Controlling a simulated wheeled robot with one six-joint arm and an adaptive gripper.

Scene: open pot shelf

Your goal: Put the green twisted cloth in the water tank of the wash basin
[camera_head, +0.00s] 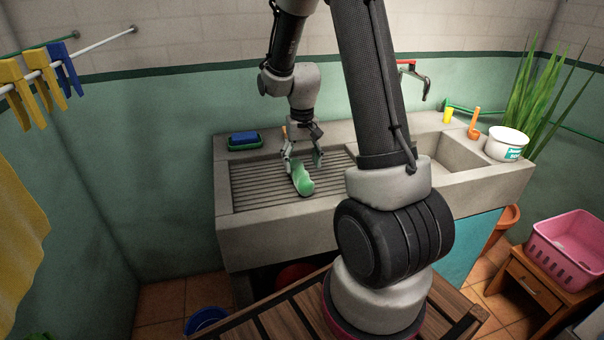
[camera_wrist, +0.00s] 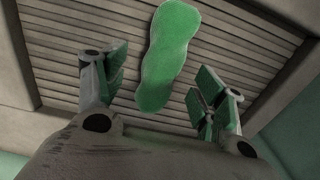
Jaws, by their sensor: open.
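The green twisted cloth (camera_head: 303,180) lies on the ribbed washboard (camera_head: 262,190) of the concrete wash basin (camera_head: 290,225). My gripper (camera_head: 304,172) is open above the washboard, with the cloth between its fingers in the head view. In the wrist view, the cloth (camera_wrist: 170,50) runs up the middle and its near end reaches between the open fingers (camera_wrist: 160,105). No finger visibly touches it. The water tank (camera_head: 447,152) is the recessed compartment to the right. My arm hides part of the basin between washboard and tank.
A blue sponge in a green dish (camera_head: 244,140) sits on the basin's back left ledge. A red-handled tap (camera_head: 415,78) is above the tank. A yellow cup (camera_head: 448,115), an orange scoop (camera_head: 474,123) and a white tub (camera_head: 505,145) stand on the right ledge.

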